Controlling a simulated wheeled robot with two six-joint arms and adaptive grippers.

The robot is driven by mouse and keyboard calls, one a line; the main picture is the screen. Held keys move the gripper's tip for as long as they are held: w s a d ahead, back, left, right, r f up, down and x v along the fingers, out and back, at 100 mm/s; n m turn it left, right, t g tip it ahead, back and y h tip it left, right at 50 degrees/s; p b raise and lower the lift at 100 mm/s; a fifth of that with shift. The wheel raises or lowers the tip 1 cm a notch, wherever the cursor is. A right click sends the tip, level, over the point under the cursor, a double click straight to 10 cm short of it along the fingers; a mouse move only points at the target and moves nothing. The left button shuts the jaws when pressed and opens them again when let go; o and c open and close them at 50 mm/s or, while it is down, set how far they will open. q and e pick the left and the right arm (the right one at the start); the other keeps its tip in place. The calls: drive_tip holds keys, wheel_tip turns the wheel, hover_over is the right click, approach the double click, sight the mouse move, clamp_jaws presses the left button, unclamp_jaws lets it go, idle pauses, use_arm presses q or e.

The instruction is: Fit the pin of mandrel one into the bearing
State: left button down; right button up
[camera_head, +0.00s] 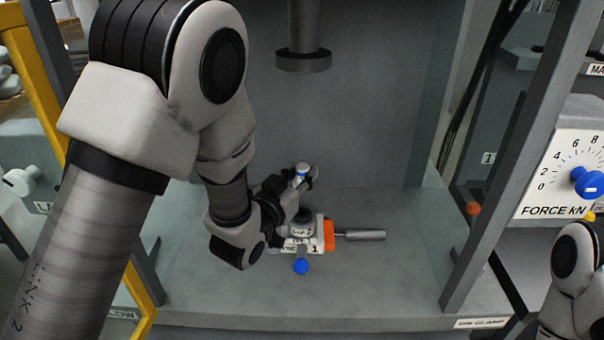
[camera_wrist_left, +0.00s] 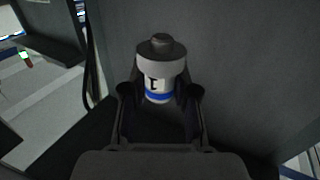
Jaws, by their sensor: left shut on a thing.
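My left gripper (camera_head: 301,182) is shut on a small mandrel (camera_head: 302,170), holding it above the fixture. In the left wrist view the mandrel (camera_wrist_left: 158,62) has a grey disc with a dark stub on top, and a white body with a dark mark and a blue band between the fingers (camera_wrist_left: 160,92). Its lower end is hidden there. Just below the gripper in the head view is a dark-topped round part (camera_head: 302,217), which looks like the bearing. It sits on a white block (camera_head: 319,243) labelled 1. I cannot tell whether the mandrel is in line with it.
The fixture has an orange piece (camera_head: 329,236), a grey cylinder handle (camera_head: 363,235) to the right and a blue knob (camera_head: 301,266) in front. A press ram (camera_head: 303,62) hangs above. Grey frame posts (camera_head: 510,150) bound the bay. The bay floor (camera_head: 400,280) at right is clear.

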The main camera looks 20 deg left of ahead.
use_arm(q)
drive_tip(key=f+b, duration=0.1)
drive_tip(key=f, duration=0.1)
drive_tip(key=f+b, duration=0.2)
drive_tip(key=shift+s+d, duration=0.1)
drive_tip(key=shift+s, duration=0.1)
drive_tip(key=shift+w+f+b, duration=0.15)
drive_tip(key=shift+f+b, duration=0.3)
drive_tip(key=shift+f, duration=0.1)
drive_tip(key=shift+r, duration=0.1)
idle(0.9)
drive_tip(key=shift+f+b, duration=1.05)
drive_tip(key=shift+b, duration=0.05)
drive_tip(key=c, duration=0.8)
unclamp_jaws()
